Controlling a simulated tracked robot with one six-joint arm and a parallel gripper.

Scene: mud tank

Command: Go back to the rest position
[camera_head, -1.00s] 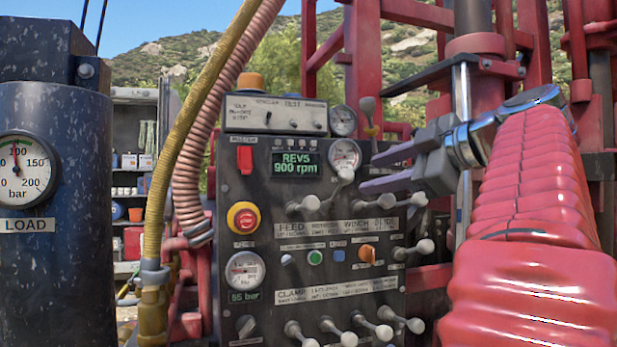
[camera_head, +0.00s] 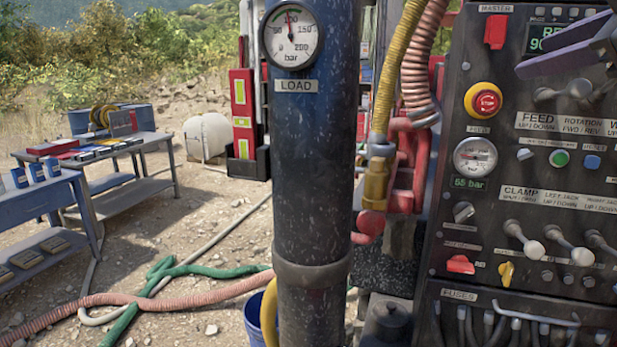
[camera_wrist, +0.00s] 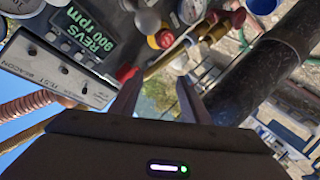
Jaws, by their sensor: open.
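My gripper (camera_head: 540,50) shows at the upper right edge of the head view, with its two dark fingers apart and nothing between them. It is in front of the upper part of the control panel (camera_head: 500,95), and I cannot tell how far it stands off. In the wrist view my gripper's fingers (camera_wrist: 158,95) are also apart and empty. There the panel, with its 900 rpm display (camera_wrist: 82,32), is at the upper left. The rest of my arm is outside the head view.
A dark post (camera_head: 312,170) with a LOAD gauge (camera_head: 292,34) stands left of the panel. Yellow and pink hoses (camera_head: 388,95) hang between them. Green and pink hoses (camera_head: 200,271) lie on the gravel. Work tables (camera_head: 110,150) stand at the left, with open gravel beyond the hoses.

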